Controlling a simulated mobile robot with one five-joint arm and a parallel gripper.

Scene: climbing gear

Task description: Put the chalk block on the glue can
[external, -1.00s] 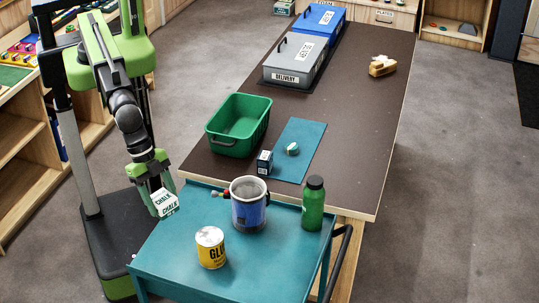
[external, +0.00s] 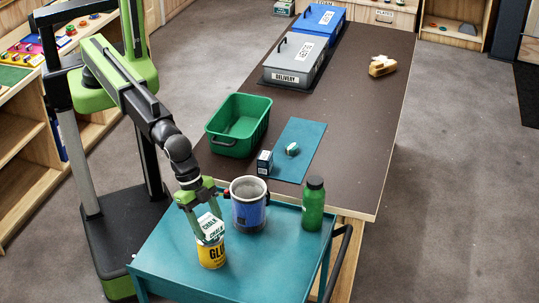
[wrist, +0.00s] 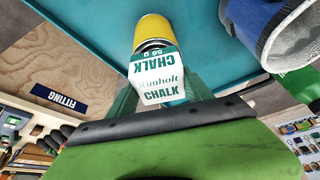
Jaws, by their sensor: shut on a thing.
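The chalk block (external: 211,228) is white with green lettering. My gripper (external: 203,224) is shut on it, and it also shows between the fingers in the wrist view (wrist: 159,78). The yellow glue can (external: 211,253) stands upright on the teal cart (external: 170,262). The block is at the can's top and hides most of it; I cannot tell whether the two touch. In the wrist view the can (wrist: 153,30) shows just beyond the block.
A blue chalk bag (external: 248,207) stands close to the right of my gripper on the cart, with a green bottle (external: 313,204) farther right. Behind is a brown table (external: 350,130) with a green bin (external: 238,125), a small dark box (external: 264,163) and a teal mat (external: 297,160).

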